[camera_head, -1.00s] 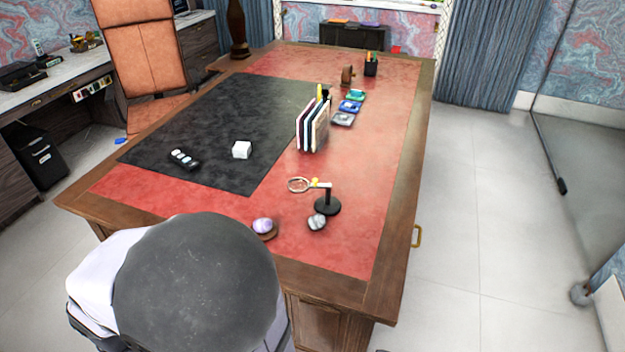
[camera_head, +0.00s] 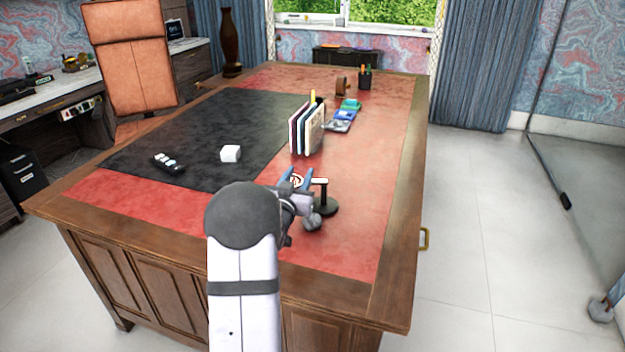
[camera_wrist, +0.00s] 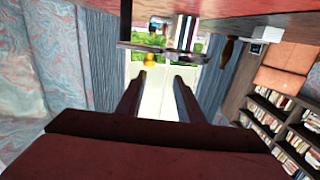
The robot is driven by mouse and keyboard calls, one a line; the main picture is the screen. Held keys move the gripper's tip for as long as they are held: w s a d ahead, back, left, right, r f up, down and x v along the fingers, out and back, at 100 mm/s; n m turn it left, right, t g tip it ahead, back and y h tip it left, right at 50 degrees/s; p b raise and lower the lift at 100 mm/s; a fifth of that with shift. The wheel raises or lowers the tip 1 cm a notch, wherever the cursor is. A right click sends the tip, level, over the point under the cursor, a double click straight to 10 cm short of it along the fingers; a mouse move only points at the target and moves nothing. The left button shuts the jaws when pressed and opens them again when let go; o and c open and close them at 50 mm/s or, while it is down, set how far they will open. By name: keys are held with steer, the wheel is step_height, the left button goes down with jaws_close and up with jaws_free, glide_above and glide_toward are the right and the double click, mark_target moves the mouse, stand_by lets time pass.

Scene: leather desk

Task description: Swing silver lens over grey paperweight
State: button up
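The silver lens (camera_head: 296,181) is a thin ring on a horizontal arm from a black stand (camera_head: 325,205). In the wrist view, which is upside down, its silver arm (camera_wrist: 170,46) runs nearly edge-on beyond my fingertips, with a yellow knob (camera_wrist: 151,62) near the post. My gripper (camera_head: 297,176) has its two fingers apart at the lens in the head view. In the wrist view my gripper (camera_wrist: 160,78) is open and empty, and contact cannot be told. The grey paperweight (camera_head: 312,222) shows partly beside my wrist, near the stand base.
Upright books (camera_head: 306,130) stand behind the lens. Several coloured items (camera_head: 345,115) and a pen cup (camera_head: 365,78) are farther back. The desk's right side is clear.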

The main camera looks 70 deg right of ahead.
steer(key=s+d+f, duration=0.1)
steer(key=d+f, duration=0.1)
steer(key=d, duration=0.6)
steer(key=shift+s+g, duration=0.25)
steer(key=shift+g, duration=0.05)
stand_by(0.3)
jaws_close()
